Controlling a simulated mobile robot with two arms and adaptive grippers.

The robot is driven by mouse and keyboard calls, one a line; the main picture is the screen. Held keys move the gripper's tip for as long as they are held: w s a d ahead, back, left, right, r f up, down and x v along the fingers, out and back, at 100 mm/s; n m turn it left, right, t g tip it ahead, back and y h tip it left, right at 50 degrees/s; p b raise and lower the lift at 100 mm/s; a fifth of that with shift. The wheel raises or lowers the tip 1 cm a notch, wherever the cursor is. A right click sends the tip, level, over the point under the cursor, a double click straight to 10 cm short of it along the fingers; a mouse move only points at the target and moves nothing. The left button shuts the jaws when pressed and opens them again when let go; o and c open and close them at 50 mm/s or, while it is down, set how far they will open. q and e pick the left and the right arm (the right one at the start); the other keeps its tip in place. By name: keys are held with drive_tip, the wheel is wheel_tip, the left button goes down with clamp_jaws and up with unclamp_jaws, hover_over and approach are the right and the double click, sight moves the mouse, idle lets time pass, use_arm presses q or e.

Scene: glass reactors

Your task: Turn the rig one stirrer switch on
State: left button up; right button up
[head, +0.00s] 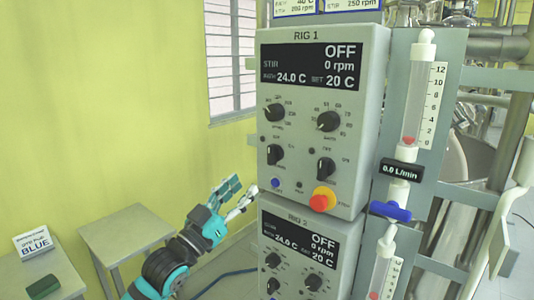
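The rig 1 control box (378,70) has a display (312,64) reading OFF, STIR 0 rpm, BATH 24.0 C, SET 20 C. Below it are two upper knobs, left (273,112) and right (328,121). Under these are two black rotary switches, left (274,154) and right (326,168). The small labels are too blurred to tell which is the stirrer switch. My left gripper (245,185) looks open and empty, with its fingers apart. In the picture it is just left of the box's lower left edge, near a blue button (275,183). My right gripper is not in view.
A red and yellow stop button (322,199) sits at rig 1's lower right. The rig 2 box (338,240) is below. A flow tube (416,100) with a blue valve (390,211) stands at right.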

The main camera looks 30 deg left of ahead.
sight(269, 159)
use_arm(q)
drive_tip(key=p+x, duration=0.3)
drive_tip(key=x, duration=0.6)
drive_tip(key=shift+w+r+p, duration=0.1)
drive_tip(key=shift+w+p, duration=0.15)
drive_tip(key=shift+p, duration=0.05)
drive_tip(key=shift+w, duration=0.45)
clamp_jaws()
